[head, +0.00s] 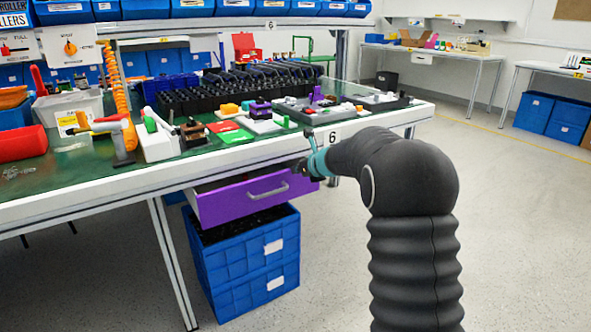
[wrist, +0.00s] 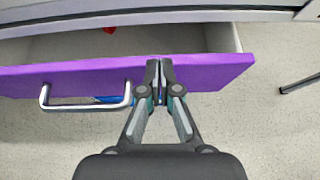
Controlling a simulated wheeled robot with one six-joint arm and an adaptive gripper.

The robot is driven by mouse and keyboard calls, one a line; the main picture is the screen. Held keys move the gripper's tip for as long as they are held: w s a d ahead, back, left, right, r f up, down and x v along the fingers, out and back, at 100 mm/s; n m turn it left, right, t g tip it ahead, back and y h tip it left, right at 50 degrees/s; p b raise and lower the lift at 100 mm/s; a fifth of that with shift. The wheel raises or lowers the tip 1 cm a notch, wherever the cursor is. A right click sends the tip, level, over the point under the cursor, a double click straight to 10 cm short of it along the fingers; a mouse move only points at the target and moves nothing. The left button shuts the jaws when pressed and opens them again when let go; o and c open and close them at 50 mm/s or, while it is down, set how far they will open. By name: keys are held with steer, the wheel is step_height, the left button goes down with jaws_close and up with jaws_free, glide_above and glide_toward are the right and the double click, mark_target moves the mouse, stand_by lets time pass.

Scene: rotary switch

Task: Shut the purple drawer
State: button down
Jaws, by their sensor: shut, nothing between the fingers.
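The purple drawer (head: 243,199) hangs under the workbench and stands partly open, its front sticking out below the table edge. In the wrist view its purple front (wrist: 205,74) spans the picture, with the open inside behind it and a small red item (wrist: 109,30) in it. A silver bar handle (wrist: 86,106) is on the front, left of my gripper (wrist: 153,64). My gripper is shut and empty, its fingertips at the drawer front's top edge, right of the handle. I cannot tell whether they touch it. In the head view my gripper (head: 300,168) is at the drawer's right end.
The workbench (head: 130,182) above the drawer carries tools, bins and small parts. Stacked blue crates (head: 245,262) stand on the floor below the drawer. The floor (head: 520,230) to the right is clear.

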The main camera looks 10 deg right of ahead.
steer(key=shift+w+a, duration=0.15)
steer(key=shift+a, duration=0.4)
